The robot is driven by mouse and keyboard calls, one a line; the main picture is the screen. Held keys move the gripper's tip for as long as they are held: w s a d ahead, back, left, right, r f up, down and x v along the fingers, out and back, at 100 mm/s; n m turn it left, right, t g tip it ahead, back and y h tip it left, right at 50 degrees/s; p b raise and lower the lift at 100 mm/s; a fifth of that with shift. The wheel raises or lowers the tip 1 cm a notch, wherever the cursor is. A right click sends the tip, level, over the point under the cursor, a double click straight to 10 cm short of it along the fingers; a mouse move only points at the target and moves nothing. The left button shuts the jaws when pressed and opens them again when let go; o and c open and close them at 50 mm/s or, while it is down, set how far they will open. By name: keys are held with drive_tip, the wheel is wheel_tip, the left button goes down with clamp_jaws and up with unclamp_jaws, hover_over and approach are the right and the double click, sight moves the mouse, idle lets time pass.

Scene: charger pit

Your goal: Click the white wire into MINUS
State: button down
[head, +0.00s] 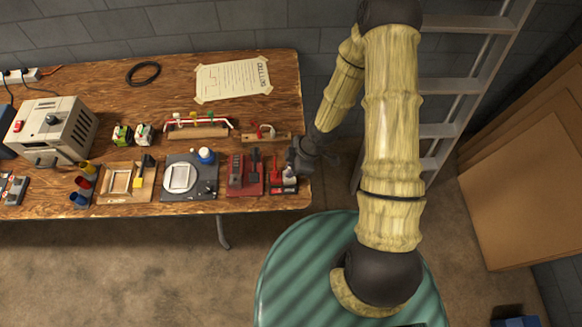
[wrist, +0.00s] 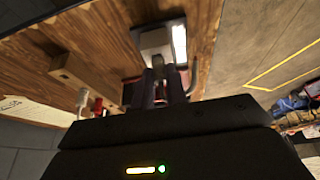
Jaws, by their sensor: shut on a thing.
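My gripper (head: 291,168) is low over the front right corner of the workbench, arm reaching in from the right. In the wrist view my gripper (wrist: 166,84) has its dark fingers close together on a small pale piece, which I take as the white wire's end (wrist: 158,62); the fingers hide most of it. Just beyond the fingertips is a pale grey block (wrist: 156,42) with a bright white strip beside it. In the head view a white part (head: 289,176) shows at the fingertips, above a small dark and red base. No MINUS mark is readable.
The workbench (head: 235,70) holds a red tool board (head: 245,189) to the left, a wooden stand (head: 250,138) behind, and a dark plate (head: 175,194) further left. A grey charger box (head: 55,130) stands far left. A ladder (head: 450,85) is behind my arm.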

drive_tip(key=c, duration=2)
unclamp_jaws()
clamp_jaws()
drive_tip(key=shift+f, duration=0.15)
drive_tip(key=o, duration=0.7)
unclamp_jaws()
drive_tip(key=shift+c, duration=0.2)
